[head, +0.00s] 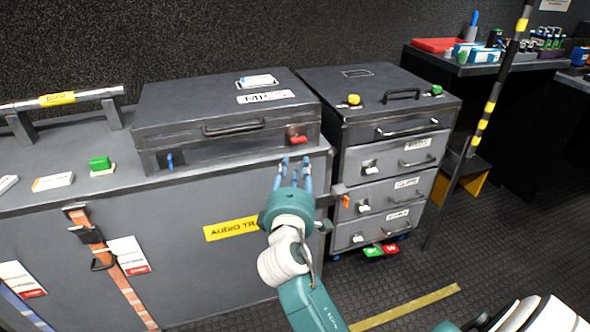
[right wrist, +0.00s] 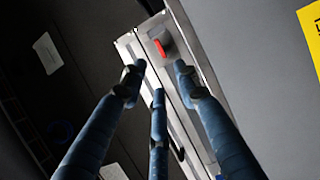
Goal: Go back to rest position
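My right gripper (head: 294,165) has a teal palm and blue fingers. It is in front of the right end of a dark case (head: 225,95) that lies on a grey trunk. Its fingers point up toward a red latch (head: 298,140) on the case front. In the right wrist view the right gripper (right wrist: 161,75) shows its three fingers spread apart with nothing between them. The red latch (right wrist: 160,48) appears beyond the fingertips; I cannot tell how far. My left gripper is not in view.
The grey trunk (head: 200,270) with a yellow label fills the left. A drawer cabinet (head: 350,165) stands right of the gripper. A striped pole (head: 480,130) leans beside it. A dark table (head: 470,68) with small items is at back right. Dark floor (head: 480,240) is open at right.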

